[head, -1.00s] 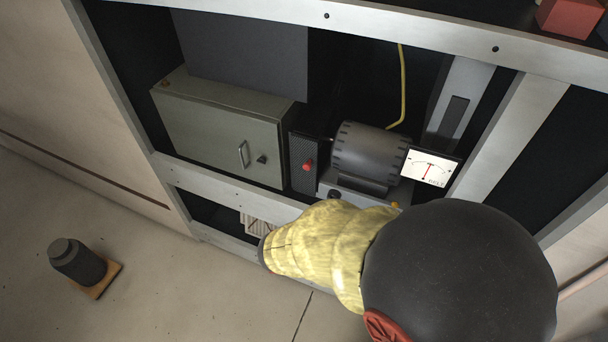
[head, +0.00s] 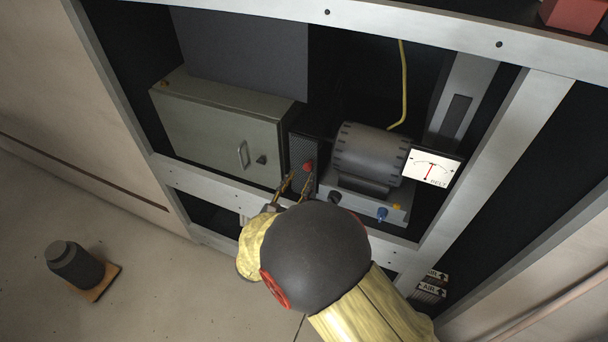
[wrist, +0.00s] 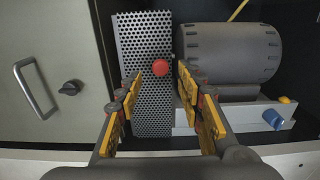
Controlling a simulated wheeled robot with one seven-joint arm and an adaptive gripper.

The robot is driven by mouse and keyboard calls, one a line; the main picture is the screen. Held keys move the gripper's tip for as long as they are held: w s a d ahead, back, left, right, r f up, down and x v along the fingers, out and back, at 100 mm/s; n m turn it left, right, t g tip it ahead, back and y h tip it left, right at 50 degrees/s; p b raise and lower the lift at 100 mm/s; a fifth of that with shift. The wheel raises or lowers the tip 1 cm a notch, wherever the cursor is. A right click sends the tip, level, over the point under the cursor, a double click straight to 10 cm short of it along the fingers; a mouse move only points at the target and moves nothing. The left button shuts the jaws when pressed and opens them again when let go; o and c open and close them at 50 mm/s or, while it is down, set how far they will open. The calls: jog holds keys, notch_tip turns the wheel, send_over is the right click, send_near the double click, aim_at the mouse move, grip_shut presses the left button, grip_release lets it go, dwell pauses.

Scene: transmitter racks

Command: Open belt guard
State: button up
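The belt guard (wrist: 145,110) is a perforated grey metal panel, upright between the green cabinet and the motor. It also shows in the head view (head: 297,150). A round red knob (wrist: 160,68) sits on its face, near its right edge; the knob shows in the head view too (head: 309,166). My gripper (wrist: 159,80) is open, with yellow-padded fingers on either side of the knob in the wrist view. Whether the fingertips reach as far as the knob I cannot tell. In the head view my gripper (head: 297,181) is just below and in front of the knob, partly hidden by my arm.
The green cabinet (head: 215,130) with a handle stands close on the left. The motor (head: 372,153) sits on the right, with a blue knob (head: 382,214) on its base and a belt gauge (head: 432,167) beyond. A rack rail (head: 225,190) runs below.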

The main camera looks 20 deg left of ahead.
aim_at(306, 169)
jog(key=shift+w+b, duration=0.3)
jog(key=shift+w, duration=1.45)
jog(key=shift+c, duration=0.5)
grip_shut()
